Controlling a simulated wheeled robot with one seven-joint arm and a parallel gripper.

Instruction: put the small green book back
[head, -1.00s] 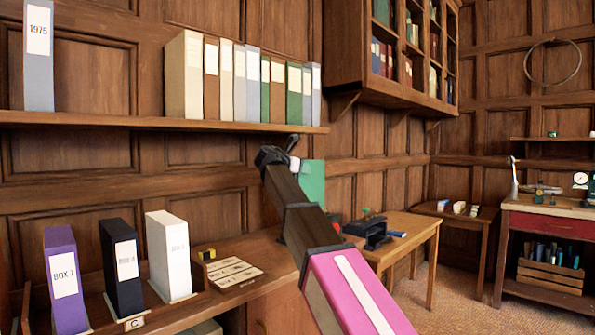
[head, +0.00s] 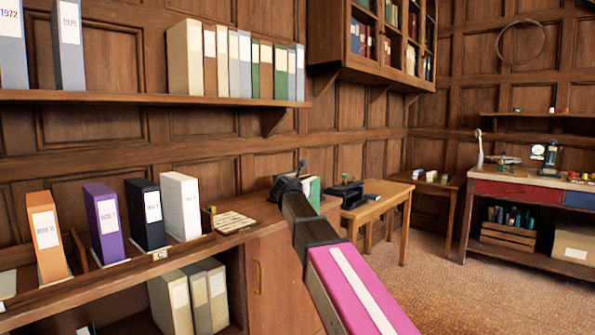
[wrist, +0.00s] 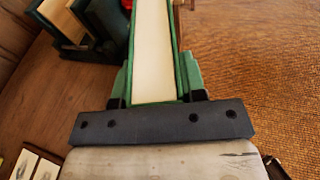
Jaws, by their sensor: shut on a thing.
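The green book (head: 313,192) is in my gripper (head: 290,184), above the right end of the wooden counter in the head view. My arm hides part of it there. In the wrist view the green book (wrist: 154,50) shows its cream page edge between green covers. My gripper (wrist: 156,92) is shut on it, with a green finger pad on either side. A wall shelf (head: 150,98) holds a row of cream, brown, grey and green volumes, several of them green. The book is apart from that row, lower and to its right.
Orange, purple, black and white box files (head: 180,207) stand on the counter (head: 250,236). A wooden table (head: 380,203) with a dark device (head: 346,194) lies just beyond my gripper. A glazed bookcase (head: 375,75) hangs above. Carpet at right is open.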

